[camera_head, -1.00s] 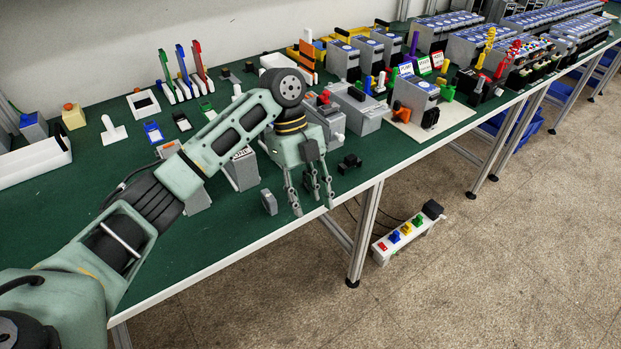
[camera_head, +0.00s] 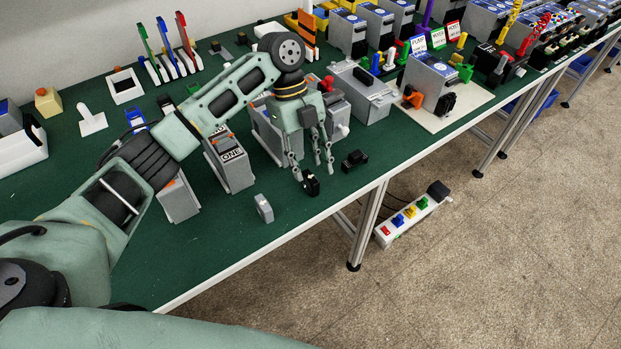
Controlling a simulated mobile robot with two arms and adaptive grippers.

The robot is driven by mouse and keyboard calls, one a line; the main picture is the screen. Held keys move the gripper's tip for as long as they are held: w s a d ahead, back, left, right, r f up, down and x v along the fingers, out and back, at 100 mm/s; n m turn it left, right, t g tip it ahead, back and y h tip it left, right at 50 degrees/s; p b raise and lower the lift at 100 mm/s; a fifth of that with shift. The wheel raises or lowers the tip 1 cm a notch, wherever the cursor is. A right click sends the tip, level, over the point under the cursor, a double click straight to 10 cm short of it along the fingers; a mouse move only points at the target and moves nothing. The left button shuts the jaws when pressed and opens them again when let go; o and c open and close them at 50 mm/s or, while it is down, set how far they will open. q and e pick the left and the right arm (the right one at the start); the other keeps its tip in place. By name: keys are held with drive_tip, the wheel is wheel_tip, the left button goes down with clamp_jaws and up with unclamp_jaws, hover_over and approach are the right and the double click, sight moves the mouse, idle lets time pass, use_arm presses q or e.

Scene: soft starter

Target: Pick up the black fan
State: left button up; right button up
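A small black round piece (camera_head: 311,184), which looks like the black fan, stands on the green table near its front edge. My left gripper (camera_head: 313,171) points down over it, its fingers spread. The piece shows just below and between the fingertips; I cannot tell whether they touch it. Another black part (camera_head: 354,160) lies just right of the gripper. A dark fan-like disc (camera_head: 446,103) also sits on the side of a grey unit on the white board. My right gripper is out of view.
A small grey part (camera_head: 263,208) stands left of the gripper near the table's front edge (camera_head: 243,252). Grey boxes (camera_head: 230,162) stand close behind and left of the gripper. A grey unit (camera_head: 359,95) is behind right. The front left tabletop is clear.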

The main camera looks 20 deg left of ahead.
sight(310, 176)
use_arm(q)
drive_tip(key=x, duration=0.2)
drive_tip(key=shift+s+a+f+p, duration=0.1)
drive_tip(key=shift+s+f+p, duration=0.1)
drive_tip(key=shift+f+p, duration=0.15)
drive_tip(key=shift+d+f, duration=0.2)
drive_tip(key=shift+f, duration=0.35)
clamp_jaws()
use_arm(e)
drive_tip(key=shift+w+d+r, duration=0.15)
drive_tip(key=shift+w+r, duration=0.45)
